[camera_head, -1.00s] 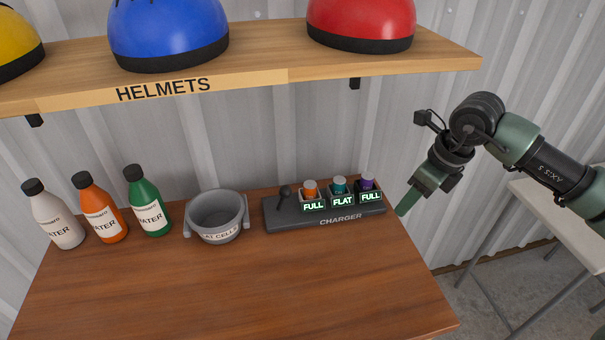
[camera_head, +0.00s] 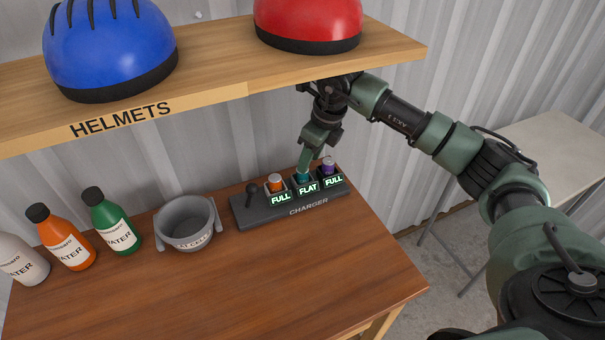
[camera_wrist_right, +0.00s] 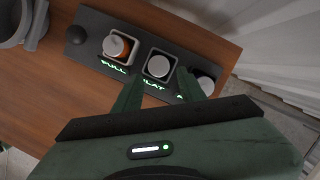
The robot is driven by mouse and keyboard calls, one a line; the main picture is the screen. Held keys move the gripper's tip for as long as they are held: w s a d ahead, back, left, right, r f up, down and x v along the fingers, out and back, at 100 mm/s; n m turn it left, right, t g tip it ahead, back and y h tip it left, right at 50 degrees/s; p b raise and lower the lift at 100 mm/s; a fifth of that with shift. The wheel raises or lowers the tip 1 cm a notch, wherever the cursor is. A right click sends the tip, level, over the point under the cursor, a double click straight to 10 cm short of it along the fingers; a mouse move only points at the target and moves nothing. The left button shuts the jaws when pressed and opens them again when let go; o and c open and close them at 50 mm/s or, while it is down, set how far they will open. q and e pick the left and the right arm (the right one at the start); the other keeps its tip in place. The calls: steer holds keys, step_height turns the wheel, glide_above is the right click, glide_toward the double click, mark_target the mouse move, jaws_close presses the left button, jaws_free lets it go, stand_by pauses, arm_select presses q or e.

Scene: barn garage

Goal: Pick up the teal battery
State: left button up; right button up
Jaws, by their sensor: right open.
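The teal battery (camera_head: 302,177) stands in the middle slot of the charger (camera_head: 262,215), behind a lit "FLAT" label. In the right wrist view its pale round top (camera_wrist_right: 158,66) shows in the middle socket. My right gripper (camera_head: 305,172) is just above and at the teal battery, pointing down. In the right wrist view its two green fingers (camera_wrist_right: 158,88) are spread, with the teal battery's top ahead between them. I cannot tell whether a finger touches it. The fingers partly hide the battery in the head view. My left gripper is not in view.
An orange battery (camera_head: 275,182) and a purple battery (camera_head: 328,164) stand in the slots either side, labelled "FULL". A grey cell bucket (camera_head: 187,226) is left of the charger. The helmet shelf (camera_head: 215,92) overhangs behind, close to my right arm. The front of the wooden table (camera_head: 270,285) is clear.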

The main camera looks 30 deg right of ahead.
mark_target(302, 177)
steer(key=p+x, duration=0.1)
steer(key=x, duration=0.4)
steer(key=shift+w+a, duration=0.2)
jaws_close()
steer(key=shift+r, duration=0.15)
